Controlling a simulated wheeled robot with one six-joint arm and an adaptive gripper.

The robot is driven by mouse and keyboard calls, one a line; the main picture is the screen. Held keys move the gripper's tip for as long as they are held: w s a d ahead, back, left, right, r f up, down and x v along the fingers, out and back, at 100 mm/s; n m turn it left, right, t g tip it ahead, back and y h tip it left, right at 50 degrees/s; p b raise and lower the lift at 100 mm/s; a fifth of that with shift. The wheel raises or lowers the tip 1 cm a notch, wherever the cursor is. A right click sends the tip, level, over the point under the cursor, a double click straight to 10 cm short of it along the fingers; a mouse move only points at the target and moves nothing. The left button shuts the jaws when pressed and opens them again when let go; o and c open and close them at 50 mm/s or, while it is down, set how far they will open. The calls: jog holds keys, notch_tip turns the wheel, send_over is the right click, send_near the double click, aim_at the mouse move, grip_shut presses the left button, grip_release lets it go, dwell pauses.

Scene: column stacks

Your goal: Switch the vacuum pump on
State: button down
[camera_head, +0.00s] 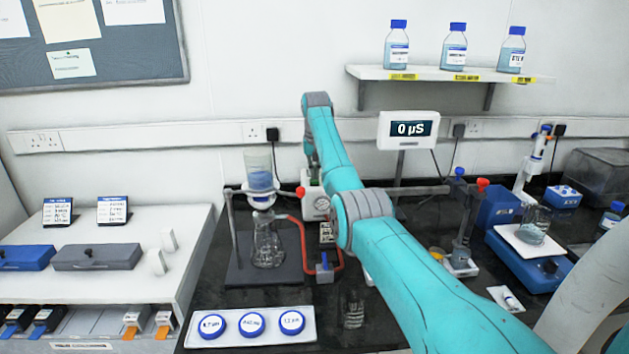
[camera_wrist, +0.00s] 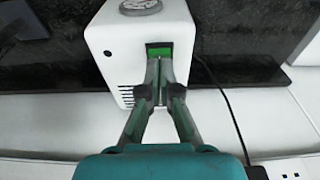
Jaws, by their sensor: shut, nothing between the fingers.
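The vacuum pump is a white box (camera_wrist: 117,55) with a round gauge (camera_wrist: 139,6), in the wrist view. A green switch (camera_wrist: 159,47) is set in its top face. My gripper (camera_wrist: 160,66) is shut and empty, its fingertips together right at the switch's near edge and covering part of it. Whether they touch it, and which way the switch is tipped, I cannot tell. In the head view the pump (camera_head: 311,206) stands at the back of the bench, partly hidden by my arm; its switch and my fingertips are not clear there.
A glass filter flask (camera_head: 267,243) on a stand is left of the pump, with a red hose (camera_head: 304,240). A display reading 0 µS (camera_head: 408,129) stands to the right. A black cable (camera_wrist: 222,98) runs beside the pump. A tray (camera_head: 254,342) holds blue-ringed discs in front.

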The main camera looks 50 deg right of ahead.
aim_at(315, 181)
jog(key=shift+f, duration=0.65)
dwell(0.3)
jog(key=shift+r, duration=3.55)
